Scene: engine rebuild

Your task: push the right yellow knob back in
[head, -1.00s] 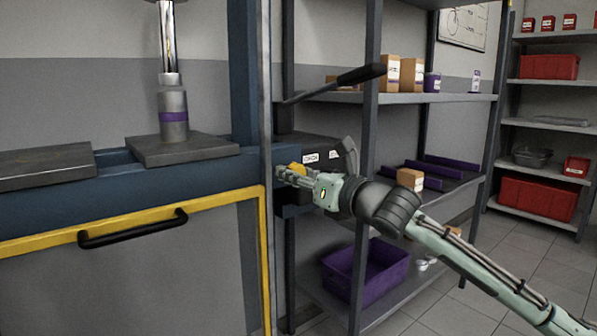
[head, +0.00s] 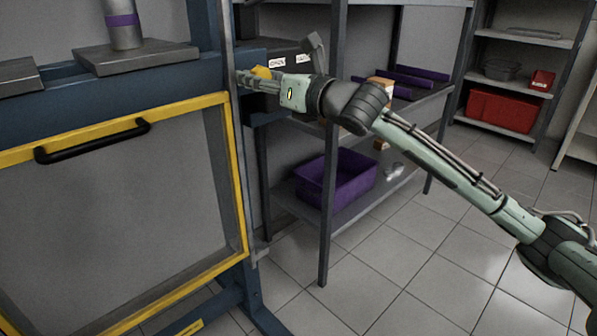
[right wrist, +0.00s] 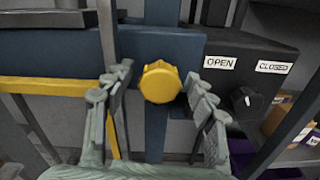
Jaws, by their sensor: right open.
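A yellow knob (right wrist: 160,82) shows in the right wrist view in front of a blue press beam. My right gripper (right wrist: 158,90) is open, with one finger on each side of the knob in the picture. I cannot tell whether either finger touches it. In the head view the knob (head: 262,72) peeks out just above the fingers of my right gripper (head: 248,82), which point left at the press's right upright. How far the knob sticks out cannot be seen. My left gripper is in neither view.
A dark box with OPEN and CLOSED labels (right wrist: 262,68) and a black knob (right wrist: 246,100) sits right of the yellow knob. The yellow-framed guard (head: 240,190) stands left. A shelf with a purple bin (head: 335,178) stands behind; the floor at right is clear.

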